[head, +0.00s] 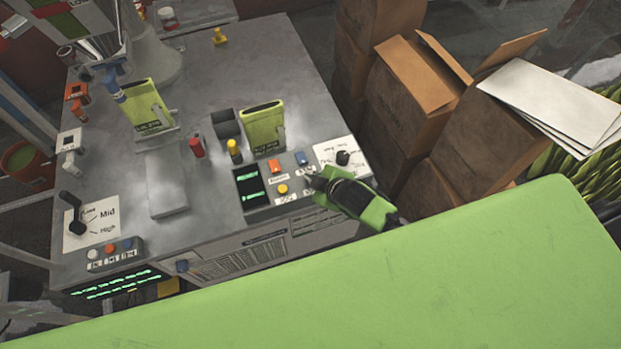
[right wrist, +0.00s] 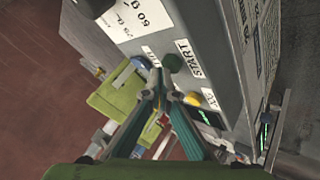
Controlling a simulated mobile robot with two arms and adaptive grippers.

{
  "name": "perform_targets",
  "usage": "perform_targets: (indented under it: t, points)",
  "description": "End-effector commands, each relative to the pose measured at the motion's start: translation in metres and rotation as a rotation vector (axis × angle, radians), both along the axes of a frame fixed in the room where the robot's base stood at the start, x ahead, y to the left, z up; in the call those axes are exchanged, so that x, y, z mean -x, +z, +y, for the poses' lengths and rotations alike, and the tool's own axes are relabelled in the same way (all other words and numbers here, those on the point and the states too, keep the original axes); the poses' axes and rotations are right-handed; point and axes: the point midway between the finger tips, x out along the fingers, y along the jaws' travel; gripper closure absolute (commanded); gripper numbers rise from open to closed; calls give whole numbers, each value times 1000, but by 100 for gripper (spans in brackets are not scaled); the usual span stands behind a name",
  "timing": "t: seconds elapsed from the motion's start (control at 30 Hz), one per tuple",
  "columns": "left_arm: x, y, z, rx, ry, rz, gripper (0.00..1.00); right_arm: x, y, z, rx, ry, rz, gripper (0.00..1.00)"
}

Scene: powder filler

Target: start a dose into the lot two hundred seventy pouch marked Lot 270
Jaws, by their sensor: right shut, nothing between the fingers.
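Two lime-green pouches stand upright on the grey machine top: a left pouch (head: 148,103) and a right pouch (head: 263,126). Their dark lot markings are too small to read surely. Beside the right pouch are an orange button (head: 274,166), a blue button (head: 301,158) and a yellow button (head: 282,189). In the right wrist view a dark green button (right wrist: 172,62) sits by the START label (right wrist: 195,60). My right gripper (head: 312,183) is shut and empty over this panel; its fingertips (right wrist: 166,95) appear close to the green button, contact unclear. My left gripper is out of view.
A dial (head: 343,158) is at the panel's right end. A second panel with a lever (head: 75,226) and several buttons is at the front left. A red knob (head: 196,147) and yellow knob (head: 234,150) stand up between the pouches. Cardboard boxes (head: 412,95) crowd the right side.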

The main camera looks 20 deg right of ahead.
Motion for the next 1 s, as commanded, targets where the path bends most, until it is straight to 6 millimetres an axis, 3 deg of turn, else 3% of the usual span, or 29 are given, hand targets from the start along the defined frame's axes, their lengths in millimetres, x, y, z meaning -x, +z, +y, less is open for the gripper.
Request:
perform_targets:
  t: [0.53, 1.0]
  points:
    - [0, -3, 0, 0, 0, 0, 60, 0, -7, 0, 1, -1, 1, 100]
    - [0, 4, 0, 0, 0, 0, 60, 0, -1, 0, 1, -1, 2, 100]
